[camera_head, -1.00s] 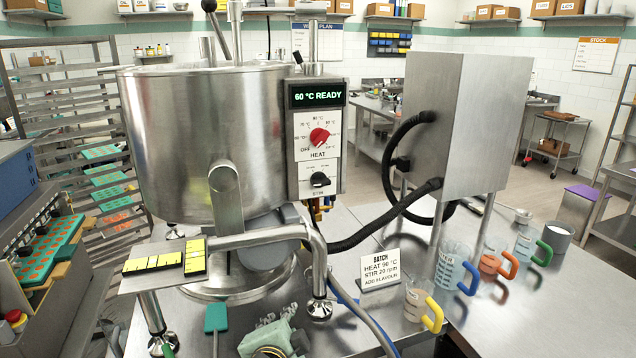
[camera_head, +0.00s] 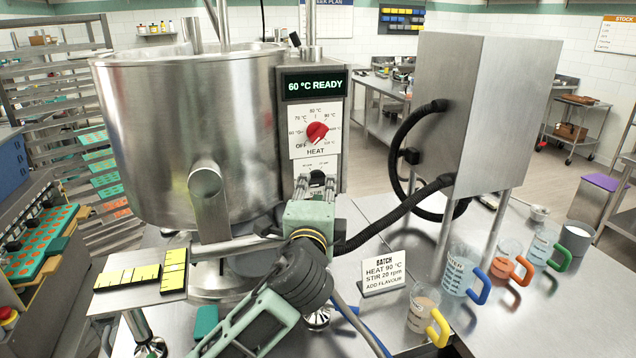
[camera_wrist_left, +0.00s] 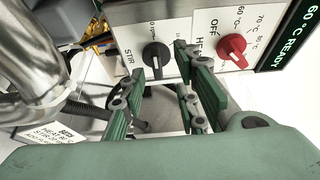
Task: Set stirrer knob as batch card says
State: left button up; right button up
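The black stirrer knob (camera_head: 317,179) sits low on the kettle's control panel, below the red heat knob (camera_head: 317,131). In the left wrist view the stirrer knob (camera_wrist_left: 155,56) shows next to the word STIR, with the red knob (camera_wrist_left: 231,46) to its right. My left gripper (camera_head: 313,192) is right in front of the stirrer knob and partly hides it. In the wrist view its fingers (camera_wrist_left: 171,62) are apart, with nothing between them that I can see held; contact with the knob is unclear. The batch card (camera_head: 384,272) reads HEAT 90 °C, STIR 20 rpm, ADD FLAVOUR.
The display (camera_head: 314,86) reads 60 °C READY. The steel kettle (camera_head: 150,130) stands left of the panel. A black hose (camera_head: 395,220) runs right to a steel box (camera_head: 480,110). Several handled jugs, one with a yellow handle (camera_head: 437,328), stand at the right.

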aim_at(319, 185)
pick_arm(q)
jog(key=w, duration=0.2)
jog(key=shift+w+d+f, duration=0.15)
jog(key=shift+w+f, duration=0.05)
jog(key=shift+w, duration=0.45)
jog(key=shift+s, duration=0.15)
jog(key=c, duration=0.6)
grip_shut()
pick_arm(e)
jog(key=shift+w+d+r, duration=0.2)
jog(key=shift+w+r, duration=0.15)
jog(key=shift+w, duration=0.05)
